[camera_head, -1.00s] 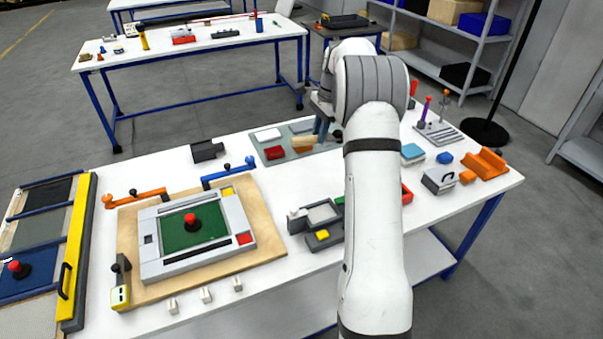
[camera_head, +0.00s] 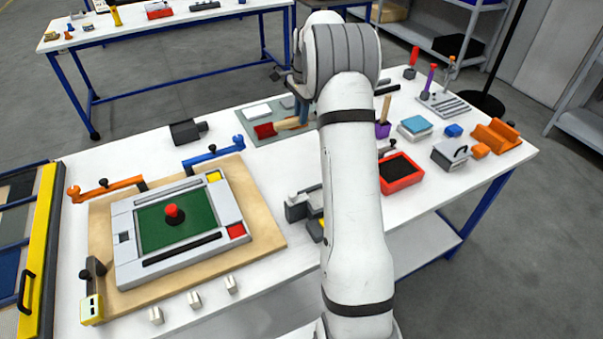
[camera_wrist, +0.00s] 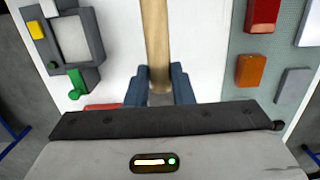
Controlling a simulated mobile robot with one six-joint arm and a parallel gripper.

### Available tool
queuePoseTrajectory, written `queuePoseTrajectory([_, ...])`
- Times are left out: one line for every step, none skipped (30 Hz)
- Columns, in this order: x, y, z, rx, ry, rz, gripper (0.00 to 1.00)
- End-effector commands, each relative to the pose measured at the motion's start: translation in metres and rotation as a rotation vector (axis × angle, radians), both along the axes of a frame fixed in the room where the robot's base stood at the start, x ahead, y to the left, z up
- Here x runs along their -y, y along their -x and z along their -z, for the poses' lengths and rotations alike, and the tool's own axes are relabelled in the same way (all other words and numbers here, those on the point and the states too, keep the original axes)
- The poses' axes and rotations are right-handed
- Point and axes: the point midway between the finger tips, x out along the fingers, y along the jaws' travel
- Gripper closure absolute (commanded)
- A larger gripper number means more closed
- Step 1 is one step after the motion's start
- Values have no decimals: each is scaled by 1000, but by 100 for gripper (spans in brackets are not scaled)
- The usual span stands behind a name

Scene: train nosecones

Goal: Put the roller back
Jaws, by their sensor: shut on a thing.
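My gripper (camera_head: 303,117) is over the table's far middle, beside the grey-green mat (camera_head: 262,143). In the wrist view its blue fingers (camera_wrist: 159,86) are shut on a round tan wooden handle (camera_wrist: 155,40), apparently the roller's. The handle runs from between the fingers out past the top edge of that view, so its other end is hidden. In the head view a tan piece by the fingers may be this handle, or the orange block on the mat behind it; I cannot tell. My arm hides part of the table there.
The mat bears a red block (camera_wrist: 262,14), an orange block (camera_wrist: 249,72), and white and grey blocks. A red tray (camera_head: 400,171), a purple cup (camera_head: 382,130) and an orange cradle (camera_head: 496,135) lie right. A fixture with a green panel (camera_head: 150,225) stands left. White table shows between them.

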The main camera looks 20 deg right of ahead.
Motion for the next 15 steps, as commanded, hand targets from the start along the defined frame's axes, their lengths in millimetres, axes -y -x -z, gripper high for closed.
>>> queuePoseTrajectory([1, 1, 22, -2, 4, 2, 100])
queuePoseTrajectory([1, 1, 31, -2, 7, 2, 100])
queuePoseTrajectory([1, 1, 40, -1, 12, 3, 100])
queuePoseTrajectory([2, 1, 48, -2, 14, 4, 100])
queuePoseTrajectory([2, 1, 54, -1, 17, 4, 100])
queuePoseTrajectory([2, 1, 60, 1, 21, 4, 100])
queuePoseTrajectory([2, 1, 63, 0, 23, 4, 100])
queuePoseTrajectory([2, 2, 67, 0, 24, 5, 100])
queuePoseTrajectory([3, 2, 71, -1, 26, 5, 100])
queuePoseTrajectory([3, 2, 74, -1, 27, 5, 100])
queuePoseTrajectory([3, 2, 79, -1, 27, 5, 100])
queuePoseTrajectory([3, 2, 85, -2, 27, 5, 100])
queuePoseTrajectory([3, 2, 90, -2, 27, 5, 100])
queuePoseTrajectory([3, 3, 96, -4, 26, 5, 100])
queuePoseTrajectory([3, 2, 104, -3, 27, 6, 100])
